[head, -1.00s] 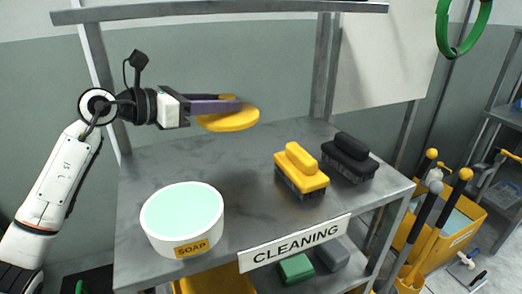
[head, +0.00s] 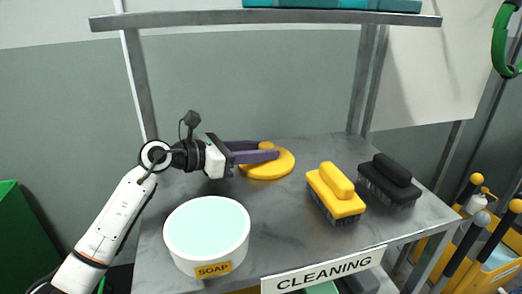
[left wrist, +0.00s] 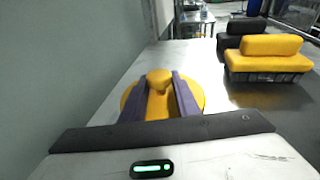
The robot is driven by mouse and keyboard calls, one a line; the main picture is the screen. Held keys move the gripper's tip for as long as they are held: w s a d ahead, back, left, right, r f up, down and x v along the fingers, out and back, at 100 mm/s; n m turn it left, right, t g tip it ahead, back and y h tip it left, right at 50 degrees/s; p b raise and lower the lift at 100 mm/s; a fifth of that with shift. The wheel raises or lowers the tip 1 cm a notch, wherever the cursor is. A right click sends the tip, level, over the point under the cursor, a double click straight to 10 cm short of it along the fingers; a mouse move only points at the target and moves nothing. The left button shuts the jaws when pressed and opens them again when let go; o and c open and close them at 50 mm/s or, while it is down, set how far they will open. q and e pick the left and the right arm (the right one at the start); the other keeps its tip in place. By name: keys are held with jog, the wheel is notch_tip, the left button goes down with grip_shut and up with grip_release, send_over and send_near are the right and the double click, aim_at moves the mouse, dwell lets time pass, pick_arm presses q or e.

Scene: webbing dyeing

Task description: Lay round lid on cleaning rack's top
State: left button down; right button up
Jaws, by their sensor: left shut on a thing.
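The round lid (head: 283,165) is a yellow disc with a knob on top. It is at the back of the cleaning rack's top (head: 325,147), a grey metal surface, and lies flat on it or just above; I cannot tell which. My left gripper (head: 268,150) is shut on the lid's knob, its purple fingers on either side. In the left wrist view the lid (left wrist: 195,92) shows beneath the fingers, with its knob between them. My right gripper is not in view.
A white soap tub (head: 206,228) stands at the front left of the top. A yellow brush (head: 336,190) and a black brush (head: 391,180) stand to the right. A shelf bar (head: 265,17) runs above. The surface between lid and brushes is clear.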

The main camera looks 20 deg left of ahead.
pick_arm(q)
jog(key=c, duration=1.4)
grip_release()
jog(key=shift+o, duration=0.2)
jog(key=b+v, duration=0.2)
jog(key=v, duration=0.9)
jog(key=shift+s+a+r, duration=0.15)
jog(key=shift+s+a, duration=0.2)
